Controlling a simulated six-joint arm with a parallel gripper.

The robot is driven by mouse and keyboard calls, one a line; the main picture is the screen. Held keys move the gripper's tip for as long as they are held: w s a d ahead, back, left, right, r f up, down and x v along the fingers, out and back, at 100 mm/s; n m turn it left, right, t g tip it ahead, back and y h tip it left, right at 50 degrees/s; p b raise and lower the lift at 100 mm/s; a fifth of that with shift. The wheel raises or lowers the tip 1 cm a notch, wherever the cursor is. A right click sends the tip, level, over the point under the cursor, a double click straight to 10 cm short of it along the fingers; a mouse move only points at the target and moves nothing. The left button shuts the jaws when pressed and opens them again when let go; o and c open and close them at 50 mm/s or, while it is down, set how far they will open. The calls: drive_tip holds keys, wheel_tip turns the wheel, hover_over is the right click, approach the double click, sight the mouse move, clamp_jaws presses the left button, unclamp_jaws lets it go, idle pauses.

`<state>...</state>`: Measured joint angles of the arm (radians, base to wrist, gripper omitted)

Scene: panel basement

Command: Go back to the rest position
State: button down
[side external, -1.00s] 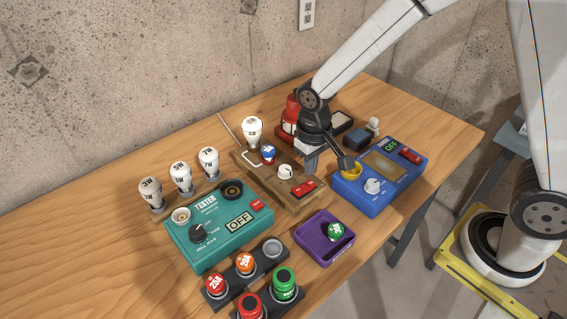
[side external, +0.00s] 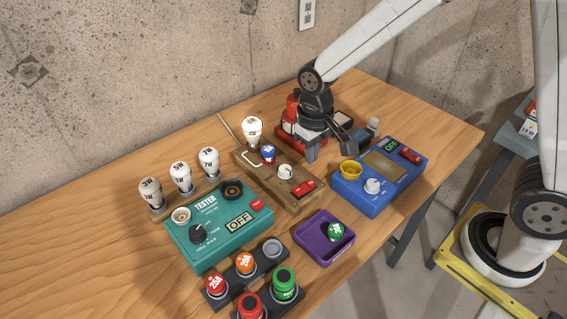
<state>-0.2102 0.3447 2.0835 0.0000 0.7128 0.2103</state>
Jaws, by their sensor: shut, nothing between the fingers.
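My gripper (side external: 312,154) is shut and empty. It hangs above the back of the bench, behind the wooden lamp board (side external: 292,192) and to the left of the blue meter box (side external: 380,178). It hides part of the red item (side external: 291,112) behind it. No task object is in its fingers.
The wooden board carries a white bulb (side external: 252,129) and a blue-topped part (side external: 268,153). A teal tester (side external: 222,226), a purple tray (side external: 312,244) with a green piece, and several coloured fuses stand in front.

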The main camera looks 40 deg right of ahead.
drive_tip(key=s+d+t, duration=0.2)
drive_tip(key=s+d, duration=0.6)
drive_tip(key=s, duration=0.1)
drive_tip(key=shift+t, duration=0.3)
drive_tip(key=shift+r, duration=0.1)
idle(0.8)
